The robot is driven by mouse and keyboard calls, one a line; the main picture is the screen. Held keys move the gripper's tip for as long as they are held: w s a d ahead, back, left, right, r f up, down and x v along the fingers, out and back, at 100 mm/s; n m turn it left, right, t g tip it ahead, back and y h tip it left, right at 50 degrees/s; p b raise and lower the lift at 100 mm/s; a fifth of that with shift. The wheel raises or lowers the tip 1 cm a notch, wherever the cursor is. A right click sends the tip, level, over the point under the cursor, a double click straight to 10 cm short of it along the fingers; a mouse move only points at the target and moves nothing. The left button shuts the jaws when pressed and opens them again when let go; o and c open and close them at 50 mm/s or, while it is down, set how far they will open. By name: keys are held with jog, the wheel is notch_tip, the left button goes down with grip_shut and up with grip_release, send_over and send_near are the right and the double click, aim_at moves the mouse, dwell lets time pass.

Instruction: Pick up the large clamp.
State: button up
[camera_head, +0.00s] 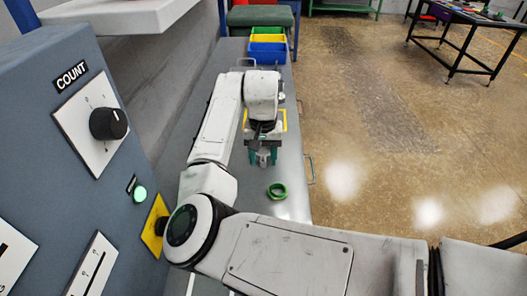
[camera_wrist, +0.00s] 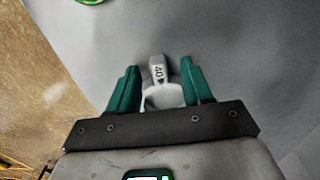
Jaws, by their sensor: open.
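A pale grey clamp (camera_wrist: 157,71) marked "40", which I take for the large clamp, lies on the grey bench in the wrist view. Its narrow marked end points up in the picture, and its curved white part is nearer my gripper's base. My gripper (camera_wrist: 159,68) is open, with one green finger on each side of the clamp. I cannot tell whether the fingers touch it. In the head view my gripper (camera_head: 263,157) points down over the bench, and the clamp is hidden there.
A green ring (camera_head: 277,190) lies on the grey bench (camera_head: 294,210) just nearer than my gripper. Green, yellow and blue bins (camera_head: 266,54) stand at the bench's far end. A blue-grey control panel (camera_head: 45,150) rises at the left. Open floor lies to the right.

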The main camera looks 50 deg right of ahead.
grip_shut()
dwell(0.3)
dwell(0.3)
